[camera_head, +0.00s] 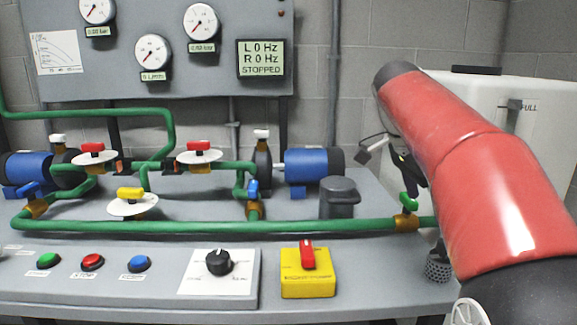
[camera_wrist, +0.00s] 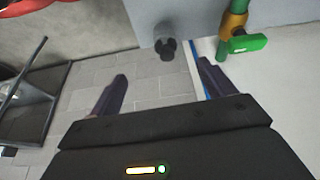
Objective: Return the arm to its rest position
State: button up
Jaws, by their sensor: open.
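My arm, red with dark joints, reaches up across the right side of the head view. My gripper (camera_wrist: 158,92) shows in the wrist view with its two dark fingers spread wide apart and nothing between them. In the head view the gripper (camera_head: 405,165) is small and partly hidden behind my arm, near the green-handled valve (camera_head: 409,202) at the right end of the green pipe. The green handle also shows at the upper right of the wrist view (camera_wrist: 247,43), apart from the fingers.
A white tank (camera_head: 545,115) stands behind my arm at the right. The bench holds green pipes (camera_head: 210,226), blue pumps (camera_head: 313,165) and several valves. A control panel with buttons, a black knob (camera_head: 219,262) and a yellow box with a red switch (camera_head: 307,285) lies in front. The display (camera_head: 262,59) reads STOPPED.

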jog(key=s+a+f+n+t+y, duration=0.2)
jog(key=s+a+f+n, duration=0.2)
jog(key=s+f+n, duration=0.4)
jog(key=s+a+f+n+t+y, duration=0.2)
jog(key=s+a+f+n, duration=0.3)
jog(key=s+f+n, duration=0.4)
notch_tip(320, 180, down, 2)
jog(key=s+t, duration=0.1)
jog(key=s, duration=0.1)
jog(key=shift+s+f, duration=0.25)
jog(key=shift+s, duration=0.05)
